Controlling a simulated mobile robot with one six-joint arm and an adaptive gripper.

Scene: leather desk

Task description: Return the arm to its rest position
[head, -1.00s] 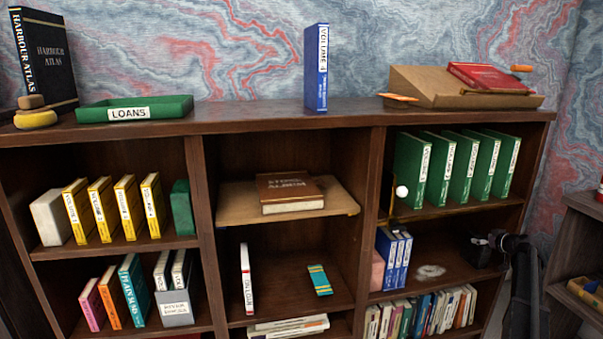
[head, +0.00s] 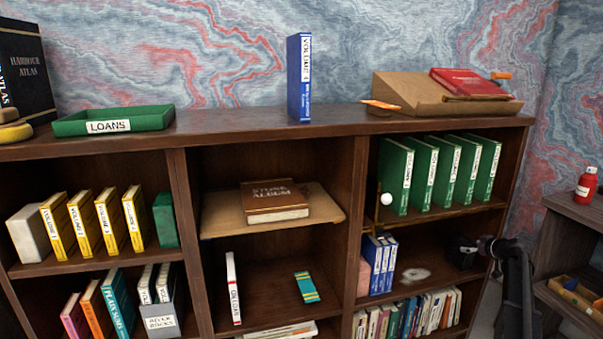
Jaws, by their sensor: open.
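My black arm (head: 515,285) rises at the lower right of the head view. My gripper (head: 463,252) is at the right end of the middle right shelf bay, in front of or just inside it; I cannot tell which. It looks empty, and its fingertips are too small and dark to make out. Left of it on that shelf are a pale ring-shaped patch (head: 414,274) and several blue volumes (head: 378,264), apart from the gripper.
Above the gripper, several green volumes (head: 440,175) fill a shelf with a white ball (head: 386,199) at its left. Below are packed books (head: 405,315). At right, a side unit (head: 572,235) holds a red bottle (head: 586,185); a floor gap separates it from the bookcase.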

